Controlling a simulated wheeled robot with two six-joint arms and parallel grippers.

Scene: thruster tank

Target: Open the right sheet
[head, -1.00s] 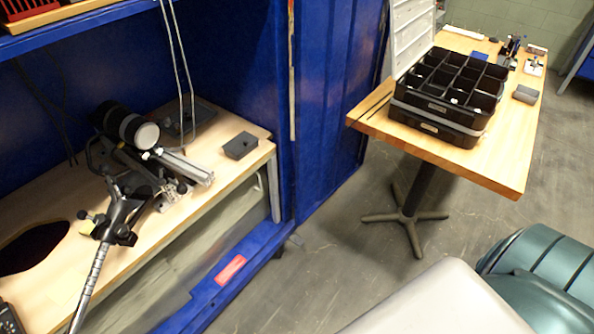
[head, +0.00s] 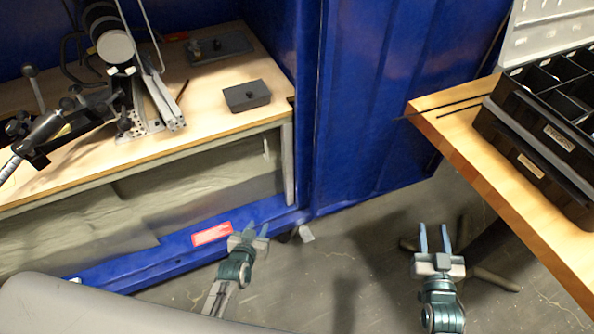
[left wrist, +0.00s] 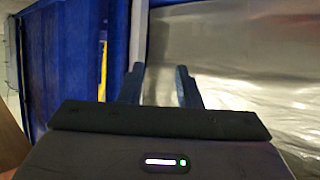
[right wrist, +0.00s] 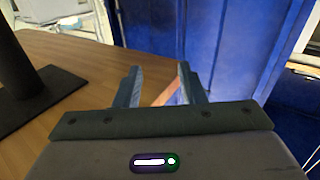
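The right sheet (head: 215,185) is a grey-green hanging cover under the wooden workbench, its visible left edge near the middle of the bench. It looks closed across the space below. A small pale handle-like strip (head: 266,148) shows near its right end. A silvery sheet surface (left wrist: 235,60) fills the right of the left wrist view. My left gripper (head: 256,232) is open and empty, low in front of the blue frame, below the sheet's right end; its fingers (left wrist: 160,88) are apart. My right gripper (head: 433,238) is open and empty, over the floor left of the table.
The workbench (head: 215,105) holds a clamp stand, a black cylinder and a small dark box (head: 247,95). A blue wall (head: 365,110) stands right of it. At the right, a wooden table (head: 470,150) carries a black organiser case (head: 540,140). Grey floor lies between.

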